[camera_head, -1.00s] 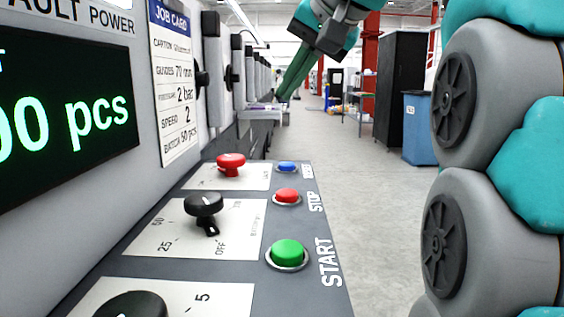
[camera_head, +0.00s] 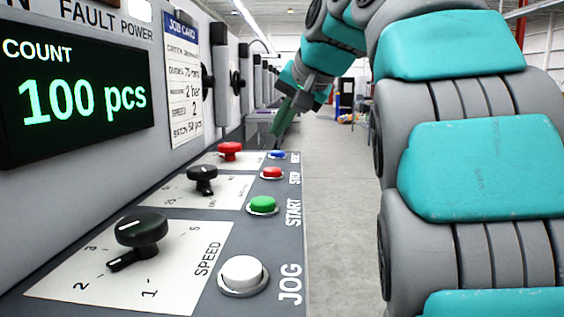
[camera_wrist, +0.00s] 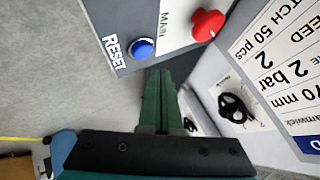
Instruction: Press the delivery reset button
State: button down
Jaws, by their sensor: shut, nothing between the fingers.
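The blue button (camera_head: 277,155) labelled RESET sits at the far end of the sloping control panel (camera_head: 190,190), beyond the red STOP button (camera_head: 272,173). In the wrist view the blue button (camera_wrist: 142,47) shows just beyond and slightly left of my fingertips, beside the red MAIN knob (camera_wrist: 208,25). My gripper (camera_wrist: 160,73) has its green fingers shut together and empty. In the head view my gripper (camera_head: 277,132) points down above the far end of the panel. I see no contact with the button, and the exact gap is hard to tell.
A green START button (camera_head: 262,205), a white JOG button (camera_head: 243,274) and black knobs (camera_head: 142,231) share the panel. The machine wall with a display reading 100 pcs (camera_head: 80,100) stands at left. The floor (camera_head: 338,220) right of the panel is clear.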

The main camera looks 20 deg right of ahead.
aim_at(280, 153)
jog(key=shift+f, duration=0.6)
jog(key=shift+f, duration=0.15)
dwell(1.6)
jog(key=shift+f+b, duration=0.25)
jog(key=shift+b, duration=0.1)
jog(key=shift+f+b, duration=0.3)
jog(key=shift+f, duration=0.25)
dwell(0.6)
dwell(0.3)
jog(key=shift+r+p, duration=0.95)
jog(key=shift+r, duration=0.05)
notch_tip(280, 153, up, 2)
jog(key=shift+r+p, duration=0.2)
jog(key=shift+p, duration=0.75)
jog(key=shift+r, duration=1.25)
